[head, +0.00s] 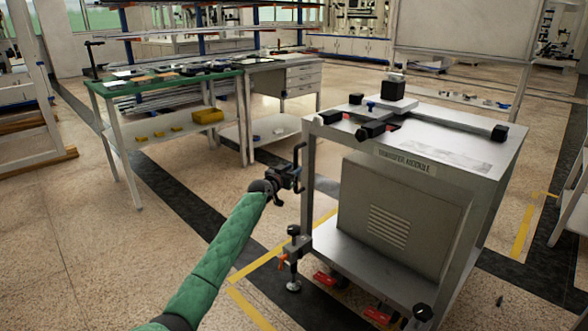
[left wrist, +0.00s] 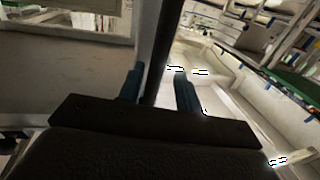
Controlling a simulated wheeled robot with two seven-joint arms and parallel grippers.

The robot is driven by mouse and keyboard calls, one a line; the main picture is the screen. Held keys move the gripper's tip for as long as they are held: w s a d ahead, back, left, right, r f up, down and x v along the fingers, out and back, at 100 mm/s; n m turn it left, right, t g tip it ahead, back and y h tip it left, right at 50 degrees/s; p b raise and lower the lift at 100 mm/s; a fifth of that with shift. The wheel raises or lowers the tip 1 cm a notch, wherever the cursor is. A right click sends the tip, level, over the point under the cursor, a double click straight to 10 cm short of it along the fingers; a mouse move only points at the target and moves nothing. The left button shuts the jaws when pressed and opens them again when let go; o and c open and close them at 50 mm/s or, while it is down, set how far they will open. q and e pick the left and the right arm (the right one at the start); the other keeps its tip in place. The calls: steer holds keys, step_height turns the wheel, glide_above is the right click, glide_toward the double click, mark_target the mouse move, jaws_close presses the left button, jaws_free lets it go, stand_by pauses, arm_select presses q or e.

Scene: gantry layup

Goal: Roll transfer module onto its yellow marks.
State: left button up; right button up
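The transfer module (head: 405,215) is a grey wheeled cabinet with a labelled top and a louvred side panel, at the right of the head view. Yellow marks on the floor show at its near left corner (head: 248,308) and beyond its right side (head: 523,232). My left gripper (head: 297,178) is at the black upright handle on the module's left edge. In the left wrist view, a dark bar (left wrist: 168,50) passes between the fingers of my left gripper (left wrist: 160,90), with narrow gaps seen on both sides. My right gripper is out of view.
A green-topped workbench (head: 165,88) with tools and yellow blocks stands at the left back, next to a drawer table (head: 285,85). Black floor strips (head: 185,205) cross the speckled floor. A white frame (head: 575,205) stands at the right edge. Open floor lies left of the module.

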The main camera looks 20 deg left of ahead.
arm_select(q)
steer(key=s+a+p, duration=0.1)
steer(key=s, duration=0.5)
steer(key=shift+s, duration=0.15)
stand_by(0.4)
